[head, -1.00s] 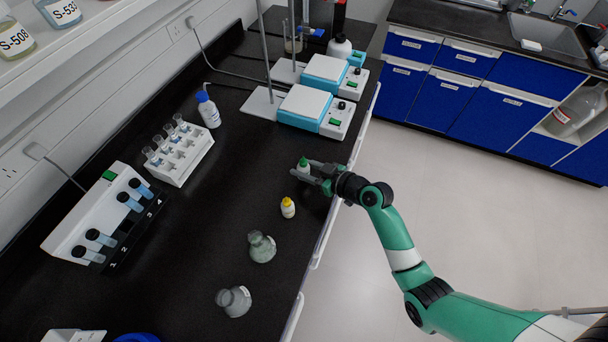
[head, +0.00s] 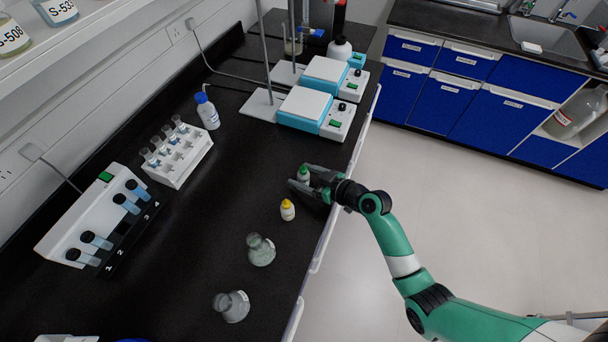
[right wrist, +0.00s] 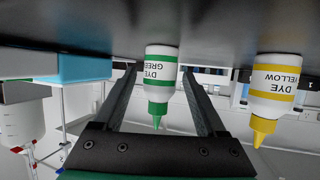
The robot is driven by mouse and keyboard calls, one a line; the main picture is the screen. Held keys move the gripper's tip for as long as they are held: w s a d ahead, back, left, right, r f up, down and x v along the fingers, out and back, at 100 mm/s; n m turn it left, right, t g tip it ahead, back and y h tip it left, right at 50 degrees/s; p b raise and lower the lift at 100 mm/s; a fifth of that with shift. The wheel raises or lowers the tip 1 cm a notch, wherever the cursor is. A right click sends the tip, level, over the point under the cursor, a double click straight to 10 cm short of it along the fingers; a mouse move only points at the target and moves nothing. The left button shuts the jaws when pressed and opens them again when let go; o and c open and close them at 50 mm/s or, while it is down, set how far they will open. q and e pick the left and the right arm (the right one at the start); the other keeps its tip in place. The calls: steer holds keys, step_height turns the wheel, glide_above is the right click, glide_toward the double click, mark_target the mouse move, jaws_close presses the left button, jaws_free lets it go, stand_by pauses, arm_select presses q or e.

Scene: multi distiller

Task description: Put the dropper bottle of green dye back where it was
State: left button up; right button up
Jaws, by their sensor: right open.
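The green dye dropper bottle (head: 304,176), white with a green cap and band, stands upright on the black bench near its front edge. My right gripper (head: 302,179) is open, with one finger on each side of the bottle. In the right wrist view, which is upside down, the green dye bottle (right wrist: 160,68) sits between the two spread fingers, with gaps beside it and its base at the bench surface. The yellow dye bottle (head: 287,211) stands a little nearer, outside the jaws; it also shows in the right wrist view (right wrist: 272,92). My left gripper is not in view.
Two glass flasks (head: 260,250) (head: 231,306) stand nearer on the bench. Hotplate stirrers (head: 305,105) stand beyond the gripper. A tube rack (head: 178,156), a blue-capped bottle (head: 208,114) and a white tube station (head: 80,205) are to the left. The bench middle is clear.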

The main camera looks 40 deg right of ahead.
mark_target(308, 177)
steer(key=p+v, duration=0.2)
steer(key=v, duration=0.5)
steer(key=shift+w+r, duration=0.1)
steer(key=shift+r, duration=0.05)
steer(key=p+v, duration=0.1)
steer(key=v, duration=0.1)
steer(key=p+v, duration=0.2)
steer(key=shift+w+r, duration=0.1)
steer(key=shift+r, duration=0.15)
steer(key=shift+s+f+p, duration=0.1)
steer(key=shift+s+p, duration=0.35)
steer(key=shift+s, duration=0.25)
